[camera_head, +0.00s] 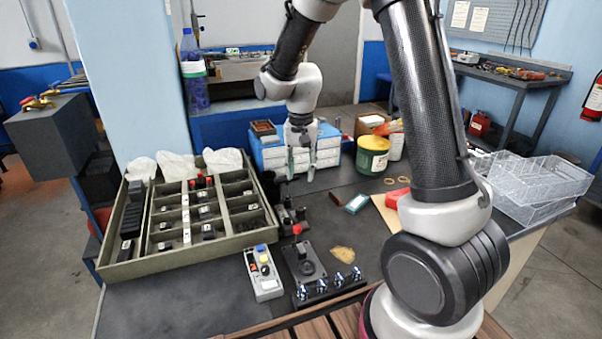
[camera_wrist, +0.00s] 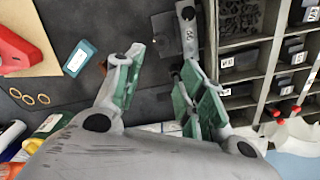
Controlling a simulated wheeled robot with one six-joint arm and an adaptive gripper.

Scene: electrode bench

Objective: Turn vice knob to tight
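I cannot clearly pick out the vice knob. A small dark fixture with short upright posts (camera_head: 289,214), possibly the vice, stands on the bench right of the compartment tray. Its details are too small to tell. My gripper (camera_head: 300,174) points down above the bench, beyond this fixture, with its two fingers apart and nothing visible between them. In the wrist view my gripper (camera_wrist: 161,56) also shows its green-padded fingers spread over the dark bench. A dark block (camera_wrist: 165,27) lies past the fingertips there; whether it is part of the vice I cannot tell.
The compartment tray (camera_head: 183,255) fills the bench's left. A control box (camera_head: 263,273) and a panel with a red-topped lever (camera_head: 304,264) stand at the front. Some bench right of the fixture is clear.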

